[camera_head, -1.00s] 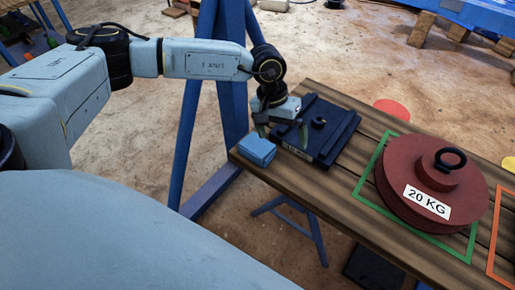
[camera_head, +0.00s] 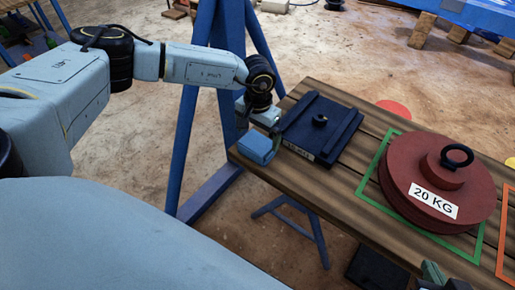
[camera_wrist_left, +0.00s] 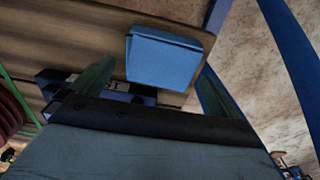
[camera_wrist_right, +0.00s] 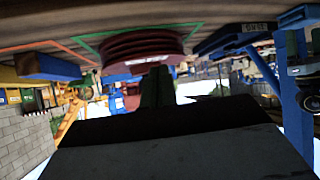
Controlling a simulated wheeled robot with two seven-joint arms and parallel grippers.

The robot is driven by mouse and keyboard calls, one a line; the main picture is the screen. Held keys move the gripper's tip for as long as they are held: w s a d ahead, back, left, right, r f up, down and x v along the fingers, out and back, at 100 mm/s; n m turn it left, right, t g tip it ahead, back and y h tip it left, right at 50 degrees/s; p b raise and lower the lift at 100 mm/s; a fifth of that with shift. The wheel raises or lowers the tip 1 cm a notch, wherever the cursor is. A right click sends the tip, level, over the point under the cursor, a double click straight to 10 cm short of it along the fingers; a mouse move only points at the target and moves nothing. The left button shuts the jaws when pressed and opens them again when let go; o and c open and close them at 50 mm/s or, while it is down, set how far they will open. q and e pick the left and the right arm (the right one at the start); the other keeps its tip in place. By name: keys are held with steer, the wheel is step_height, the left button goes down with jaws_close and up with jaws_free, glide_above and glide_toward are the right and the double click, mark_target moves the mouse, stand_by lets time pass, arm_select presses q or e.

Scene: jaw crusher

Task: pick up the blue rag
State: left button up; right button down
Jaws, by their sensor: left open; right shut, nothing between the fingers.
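The blue rag (camera_head: 257,148) is a folded light-blue block lying on the left end of the wooden table. In the left wrist view the rag (camera_wrist_left: 163,58) lies ahead of and between the two spread green fingers. My left gripper (camera_head: 255,118) is open and empty, just behind the rag in the head view; I cannot tell whether a finger touches it. My right gripper (camera_wrist_right: 157,85) is shut and empty, with its green fingers together in the right wrist view. In the head view only a bit of it (camera_head: 432,272) shows at the bottom right edge.
A dark blue metal plate (camera_head: 340,135) with a knob lies right beside the rag. A red 20 KG weight (camera_head: 405,185) sits in a green outline farther right. The wooden table (camera_head: 310,185) has bare planks in front. A blue trestle (camera_head: 190,130) stands behind the left arm.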

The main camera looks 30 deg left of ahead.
mark_target(258, 142)
arm_select(q)
steer(key=shift+f, duration=0.25)
step_height(258, 142, down, 5)
steer(key=b, duration=0.2)
steer(key=shift+w+a+r+b, duration=0.1)
steer(key=shift+r+b, duration=0.1)
steer(key=shift+b, duration=0.15)
steer(key=shift+f, duration=0.1)
steer(key=c, duration=0.7)
arm_select(e)
steer(key=w+a+r+t+y, duration=0.1)
steer(key=r+t, duration=0.2)
steer(key=r, duration=0.2)
steer(key=w+a+r+t+y, duration=0.1)
steer(key=w+a+r+t, duration=0.1)
steer(key=r+t, duration=0.2)
steer(key=shift+w+r+t+y, duration=0.3)
steer(key=shift+r+y, duration=0.1)
steer(key=shift+r, duration=0.4)
steer(key=shift+a+f, duration=0.1)
